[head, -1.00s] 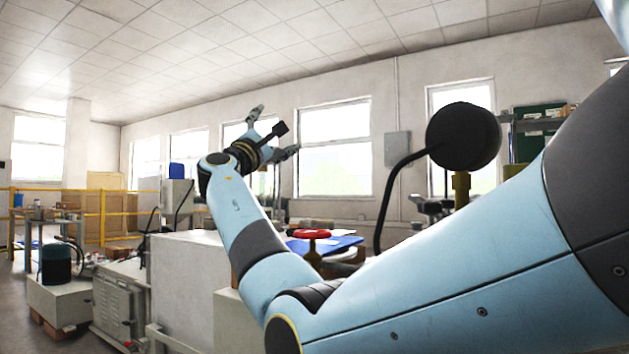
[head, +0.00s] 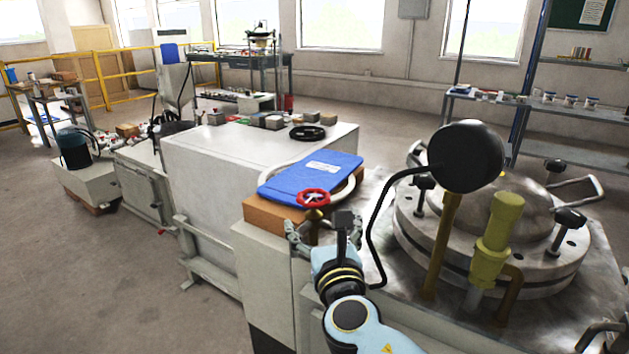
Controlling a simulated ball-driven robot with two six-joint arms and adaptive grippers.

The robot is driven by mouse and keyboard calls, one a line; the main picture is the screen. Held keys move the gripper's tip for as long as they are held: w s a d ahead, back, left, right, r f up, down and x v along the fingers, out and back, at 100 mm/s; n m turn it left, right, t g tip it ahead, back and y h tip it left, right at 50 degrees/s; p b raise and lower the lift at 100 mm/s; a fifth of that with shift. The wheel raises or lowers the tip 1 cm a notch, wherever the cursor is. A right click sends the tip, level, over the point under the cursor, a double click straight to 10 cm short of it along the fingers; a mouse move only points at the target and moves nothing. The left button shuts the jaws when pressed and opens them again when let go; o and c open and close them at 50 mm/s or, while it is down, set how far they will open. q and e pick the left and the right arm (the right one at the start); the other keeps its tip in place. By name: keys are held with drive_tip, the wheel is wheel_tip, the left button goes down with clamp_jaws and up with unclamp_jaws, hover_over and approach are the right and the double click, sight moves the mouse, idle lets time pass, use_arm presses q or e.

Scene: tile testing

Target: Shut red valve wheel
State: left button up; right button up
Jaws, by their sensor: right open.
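The red valve wheel (head: 314,197) is a small spoked handwheel, roughly level, just in front of the blue folder. Part of a brass-coloured valve body shows below it. My right gripper (head: 322,224) is just below and in front of the wheel in the picture, with its fingers spread to either side. The gripper is open and holds nothing. I cannot tell whether a finger touches the valve. The lower valve is partly hidden by the gripper. My left gripper is not in view.
A blue folder (head: 311,177) lies on a brown block (head: 272,213) behind the wheel. A black round disc on a bent black arm (head: 376,225) stands close on the right. A metal pressure vessel (head: 412,222) with clamps and a yellow-green fitting (head: 496,240) fills the right side.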

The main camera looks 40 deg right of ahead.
sight(317, 205)
drive_tip(key=x, duration=1)
drive_tip(key=shift+w+d, duration=0.1)
